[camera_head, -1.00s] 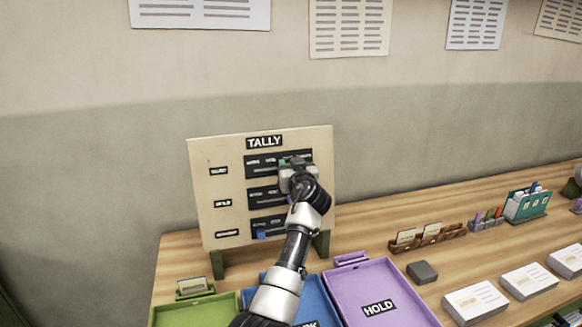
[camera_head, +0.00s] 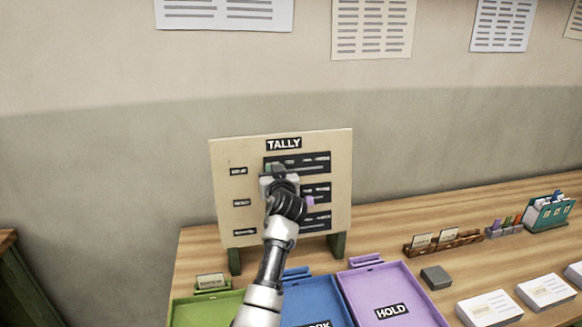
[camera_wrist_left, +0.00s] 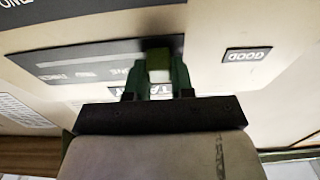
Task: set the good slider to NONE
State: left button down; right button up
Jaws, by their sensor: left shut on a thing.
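The TALLY board (camera_head: 222,190) stands upright on the table, with three dark slider tracks. My left gripper (camera_head: 272,174) is at the left end of the top track (camera_head: 318,163), shut on the green good slider knob. In the left wrist view, the gripper (camera_wrist_left: 158,80) has its fingers on either side of the green knob (camera_wrist_left: 159,62). The knob is at the end of the track (camera_wrist_left: 85,62) nearest the GOOD label (camera_wrist_left: 246,55). The words under the track are blurred and partly hidden by the fingers. My right gripper is not in view.
A purple knob (camera_head: 310,201) shows on the middle track. Green (camera_head: 208,310), blue (camera_head: 318,298) and purple (camera_head: 400,290) trays lie in front of the board. Card holders, a grey block (camera_head: 436,277) and card stacks are to the right.

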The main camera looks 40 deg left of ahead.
pick_arm(q)
jog(key=shift+f, duration=0.15)
jog(key=shift+s+a, duration=0.1)
jog(key=c, duration=1.3)
grip_release()
jog(key=shift+c, duration=0.2)
jog(key=o, duration=0.4)
jog(key=shift+s+a, duration=0.15)
jog(key=shift+s, duration=0.05)
jog(key=shift+w, duration=0.1)
jog(key=b+v, duration=0.3)
jog(key=v, duration=0.8)
